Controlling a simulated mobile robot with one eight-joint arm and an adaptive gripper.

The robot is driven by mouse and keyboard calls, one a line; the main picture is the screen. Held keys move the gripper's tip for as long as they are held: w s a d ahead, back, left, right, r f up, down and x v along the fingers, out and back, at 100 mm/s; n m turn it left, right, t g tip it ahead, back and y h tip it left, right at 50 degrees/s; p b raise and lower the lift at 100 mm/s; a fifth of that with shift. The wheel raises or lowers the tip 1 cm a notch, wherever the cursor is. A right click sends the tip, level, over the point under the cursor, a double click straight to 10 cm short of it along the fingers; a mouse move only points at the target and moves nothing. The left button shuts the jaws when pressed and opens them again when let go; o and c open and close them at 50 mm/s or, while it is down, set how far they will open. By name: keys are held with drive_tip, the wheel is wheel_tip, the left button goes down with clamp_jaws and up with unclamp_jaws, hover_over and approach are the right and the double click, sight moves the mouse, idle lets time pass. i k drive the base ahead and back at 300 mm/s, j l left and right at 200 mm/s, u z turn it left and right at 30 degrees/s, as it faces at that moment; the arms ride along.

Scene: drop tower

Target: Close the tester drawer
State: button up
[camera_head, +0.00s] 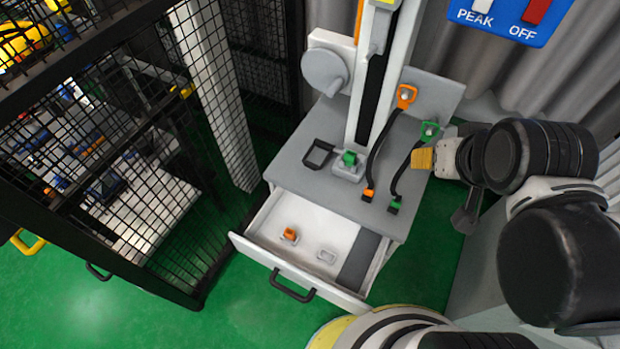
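The tester drawer (261,252) is pulled out from the grey tester cabinet (402,222). Its white tray holds a small orange part (289,234) and a small pale part (326,256), with a dark grey strip at the right. A black bar handle (291,287) is on the drawer's front face. My gripper (466,217) is at the right, beside the cabinet's right side and apart from the drawer.
A black mesh cage (110,170) stands at the left. Green floor (180,320) is free in front of the drawer.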

sight(335, 258)
drive_tip(key=u, duration=0.4)
drive_tip(key=k+u, duration=0.15)
drive_tip(key=u, duration=0.25)
drive_tip(key=j+u, duration=0.1)
drive_tip(key=u, duration=0.3)
drive_tip(key=k+j+u, duration=0.35)
drive_tip(key=k+j, duration=0.35)
drive_tip(key=j, duration=0.15)
